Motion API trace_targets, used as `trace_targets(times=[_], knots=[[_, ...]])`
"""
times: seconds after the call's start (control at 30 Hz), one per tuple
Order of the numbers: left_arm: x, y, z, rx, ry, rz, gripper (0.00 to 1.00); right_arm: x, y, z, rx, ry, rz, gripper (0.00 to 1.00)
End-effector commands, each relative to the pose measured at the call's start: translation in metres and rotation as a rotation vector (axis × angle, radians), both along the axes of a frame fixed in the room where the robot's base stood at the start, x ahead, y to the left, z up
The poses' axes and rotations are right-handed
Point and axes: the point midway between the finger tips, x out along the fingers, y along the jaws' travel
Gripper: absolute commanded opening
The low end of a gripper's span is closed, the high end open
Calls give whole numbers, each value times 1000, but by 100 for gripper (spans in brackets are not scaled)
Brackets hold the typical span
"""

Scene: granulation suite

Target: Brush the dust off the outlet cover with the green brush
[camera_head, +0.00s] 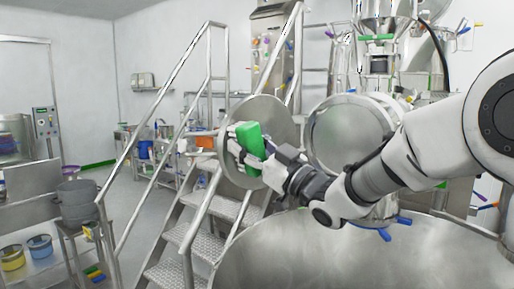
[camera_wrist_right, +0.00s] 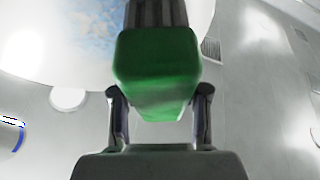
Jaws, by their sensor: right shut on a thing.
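The green brush (camera_head: 250,138) is held in my right gripper (camera_head: 262,158), in front of the outlet cover. In the right wrist view the gripper's two fingers (camera_wrist_right: 160,105) stand on either side of the green brush block (camera_wrist_right: 155,62), and its dark bristles (camera_wrist_right: 156,13) point away towards the cover. The outlet cover (camera_head: 272,108) is a round metal disc, partly hidden by the brush and gripper. In the right wrist view the cover (camera_wrist_right: 35,50) shows pale with a bluish, mottled dust patch (camera_wrist_right: 95,28). I cannot tell whether the bristles touch it. My left gripper is out of view.
The round outlet (camera_head: 345,135) of the machine is right of the cover. A large metal surface (camera_head: 350,255) lies below my right arm. Metal stairs with rails (camera_head: 190,235) stand to the left, near a grey pot (camera_head: 76,200). Open floor shows between.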

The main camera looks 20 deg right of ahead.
Motion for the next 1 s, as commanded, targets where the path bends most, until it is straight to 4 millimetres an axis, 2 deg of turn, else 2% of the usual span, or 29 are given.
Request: trace_targets(times=[0.23,0.37,0.7,0.87,1.0], knots=[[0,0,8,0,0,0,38,2,2,14,2,-3,0,17],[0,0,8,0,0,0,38,4,-1,13,2,-1,0,17],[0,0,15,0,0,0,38,22,-30,14,4,-1,-1,17],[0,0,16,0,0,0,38,25,-34,13,2,0,0,17],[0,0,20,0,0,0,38,30,-46,14,4,0,-3,17]])
